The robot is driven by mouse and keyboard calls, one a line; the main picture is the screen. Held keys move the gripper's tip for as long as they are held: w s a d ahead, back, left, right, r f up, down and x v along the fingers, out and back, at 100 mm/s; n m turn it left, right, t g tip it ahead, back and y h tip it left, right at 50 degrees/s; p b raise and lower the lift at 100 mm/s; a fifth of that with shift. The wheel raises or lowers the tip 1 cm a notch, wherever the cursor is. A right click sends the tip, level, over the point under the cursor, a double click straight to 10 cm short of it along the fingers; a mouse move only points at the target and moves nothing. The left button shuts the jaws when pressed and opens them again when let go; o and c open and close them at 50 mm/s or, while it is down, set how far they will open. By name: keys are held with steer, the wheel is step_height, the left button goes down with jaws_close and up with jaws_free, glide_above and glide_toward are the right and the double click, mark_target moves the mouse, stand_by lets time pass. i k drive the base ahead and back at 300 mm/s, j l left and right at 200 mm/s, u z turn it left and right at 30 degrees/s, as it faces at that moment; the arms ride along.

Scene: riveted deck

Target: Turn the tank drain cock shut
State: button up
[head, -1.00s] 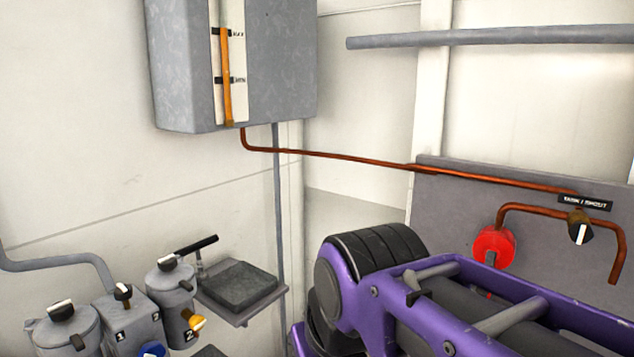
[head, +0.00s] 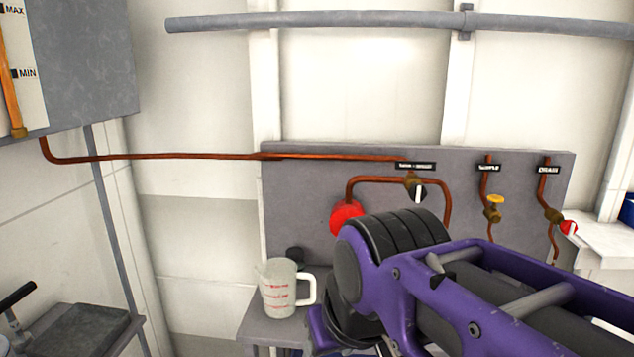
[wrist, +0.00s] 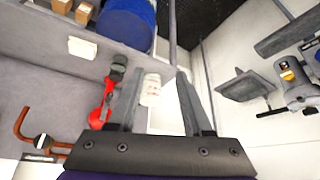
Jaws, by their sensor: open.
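A grey board (head: 310,225) on the wall carries copper pipes with cocks under small black labels. The cock under the right label, which reads DRAIN, has a brass body (head: 553,214) and a red handle (head: 569,228). The middle cock (head: 494,207) has a yellow handle. The left cock (head: 416,190) has a black knob with a white mark, and its label is too small to read surely. In the wrist view my gripper (wrist: 160,76) is open, its two fingers apart with nothing held. In the head view my purple arm hides it.
A measuring jug (head: 281,288) with red marks stands on a small grey shelf (head: 262,325) below the board. A red round part (head: 346,218) sits on the board behind my arm. The grey tank (head: 90,80) hangs at left. A white counter (head: 600,245) is at right.

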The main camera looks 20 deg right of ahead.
mark_target(569, 227)
steer(key=z, duration=1.9)
steer(key=i+l+u, duration=0.1)
steer(key=i+l, duration=0.15)
